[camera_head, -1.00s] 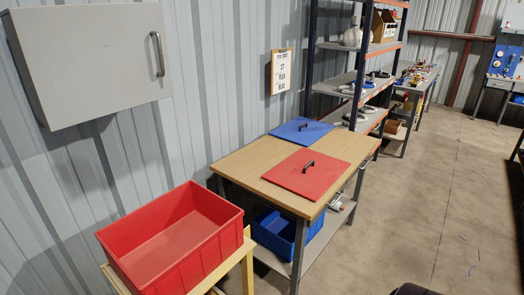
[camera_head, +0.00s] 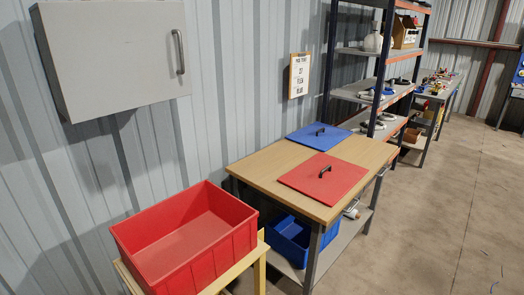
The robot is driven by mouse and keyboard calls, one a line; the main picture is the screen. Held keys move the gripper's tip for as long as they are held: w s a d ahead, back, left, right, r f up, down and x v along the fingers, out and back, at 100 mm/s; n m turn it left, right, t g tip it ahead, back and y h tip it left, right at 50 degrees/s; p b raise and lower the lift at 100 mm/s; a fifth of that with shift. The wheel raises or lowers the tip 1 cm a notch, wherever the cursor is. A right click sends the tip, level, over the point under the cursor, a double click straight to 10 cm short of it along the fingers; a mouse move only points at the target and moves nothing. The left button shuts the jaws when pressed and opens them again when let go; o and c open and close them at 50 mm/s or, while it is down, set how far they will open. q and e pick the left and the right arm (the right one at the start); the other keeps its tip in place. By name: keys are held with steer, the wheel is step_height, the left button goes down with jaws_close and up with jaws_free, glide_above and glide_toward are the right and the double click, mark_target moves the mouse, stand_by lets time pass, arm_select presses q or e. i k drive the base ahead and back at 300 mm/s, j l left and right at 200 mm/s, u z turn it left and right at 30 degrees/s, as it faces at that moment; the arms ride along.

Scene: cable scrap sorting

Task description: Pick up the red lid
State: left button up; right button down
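The red lid (camera_head: 311,182) lies flat on the wooden-topped table (camera_head: 266,163). It is a square panel with a dark arched handle (camera_head: 325,171) at its middle. A blue lid (camera_head: 309,139) with a similar dark handle lies behind it on the same table, close to its far edge. Neither of my grippers shows in the head view, so whether they are open or shut is hidden.
An empty red bin (camera_head: 185,236) stands on a wooden stand (camera_head: 258,262) at the front left. A blue bin (camera_head: 290,238) is on the table's lower shelf. Shelving (camera_head: 355,94) stands behind the table. A grey cabinet (camera_head: 118,60) hangs on the wall. Floor at right (camera_head: 430,210) is mostly clear.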

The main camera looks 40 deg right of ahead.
mark_target(325, 178)
steer(key=z, duration=0.45)
steer(key=l+z, duration=0.1)
steer(key=z, duration=0.8)
steer(key=l+z, duration=0.1)
steer(key=z, duration=0.35)
steer(key=i, duration=0.05)
